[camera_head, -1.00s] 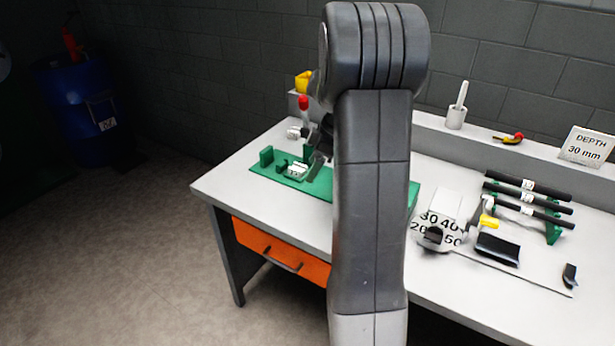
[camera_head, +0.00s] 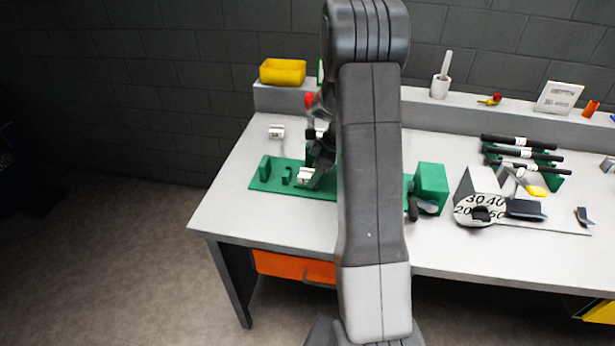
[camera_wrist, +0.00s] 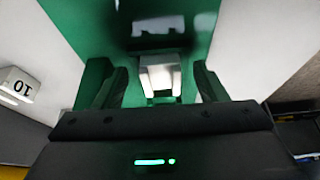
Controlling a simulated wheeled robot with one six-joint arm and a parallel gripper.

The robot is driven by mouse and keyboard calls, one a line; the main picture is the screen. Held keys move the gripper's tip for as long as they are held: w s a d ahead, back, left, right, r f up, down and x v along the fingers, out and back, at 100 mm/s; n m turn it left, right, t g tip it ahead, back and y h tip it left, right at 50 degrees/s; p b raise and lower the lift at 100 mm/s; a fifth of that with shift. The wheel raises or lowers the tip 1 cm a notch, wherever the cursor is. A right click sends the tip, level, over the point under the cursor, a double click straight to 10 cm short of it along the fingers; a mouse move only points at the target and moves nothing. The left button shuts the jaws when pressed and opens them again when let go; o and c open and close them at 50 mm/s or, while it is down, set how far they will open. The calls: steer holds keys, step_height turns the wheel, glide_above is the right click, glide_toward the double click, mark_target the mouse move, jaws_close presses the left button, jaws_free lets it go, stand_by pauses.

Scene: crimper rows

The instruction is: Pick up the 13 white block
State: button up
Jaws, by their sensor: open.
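A white block (camera_head: 306,174) sits on the green fixture plate (camera_head: 262,184) at the table's left; its number is too small to read. My gripper (camera_wrist: 152,70) is open. In the wrist view a pale block (camera_wrist: 162,75) lies between its two fingers, with a gap on each side; the face toward the camera shows no readable number. A second white block (camera_wrist: 18,86), marked 10, lies off the plate at the left of the wrist view. In the head view a white block (camera_head: 276,131) stands behind the plate. My arm hides part of the plate.
A red-tipped lever (camera_head: 310,100) rises close to my gripper. A green block (camera_head: 431,183) stands right of my arm. A dial marked 30, 40, 20, 50 (camera_head: 481,212) and a rack of black rods (camera_head: 520,153) are further right. A yellow bin (camera_head: 282,72) stands on the back ledge.

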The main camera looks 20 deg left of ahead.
steer(key=shift+a, duration=0.1)
steer(key=shift+c, duration=0.4)
steer(key=c, duration=1)
steer(key=shift+r, duration=0.1)
